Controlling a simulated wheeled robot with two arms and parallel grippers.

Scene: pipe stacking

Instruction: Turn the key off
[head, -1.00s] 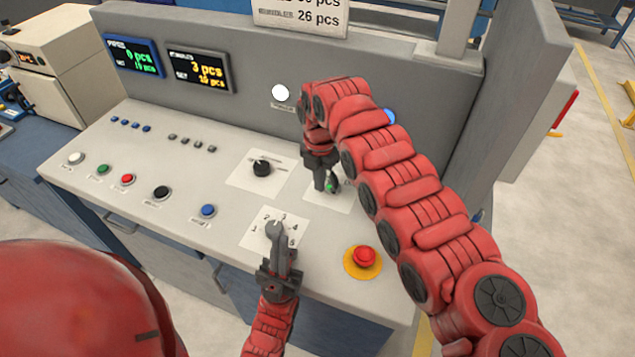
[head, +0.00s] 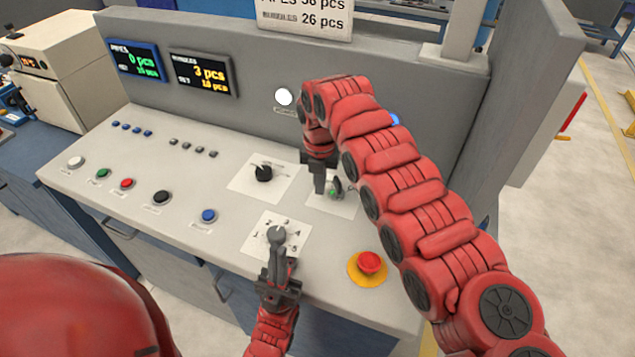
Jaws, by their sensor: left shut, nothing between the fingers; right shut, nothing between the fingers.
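The key (head: 337,186) is a small dark piece standing in a switch on a white plate (head: 345,207) at the right of the sloped panel. A bit of green shows at its base. My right gripper (head: 320,188) points down just left of the key, shut and empty, with a narrow gap seen between them. My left gripper (head: 276,240) is shut and empty over the numbered dial plate (head: 256,243) at the front. Its fingers cover the middle of that plate, so I cannot tell whether it touches the dial.
A black rotary knob (head: 263,173) sits left of the key plate. A red emergency button (head: 370,262) on a yellow base is at the front right. Several coloured buttons line the left of the panel (head: 140,235). A grey upright wall (head: 400,75) stands behind.

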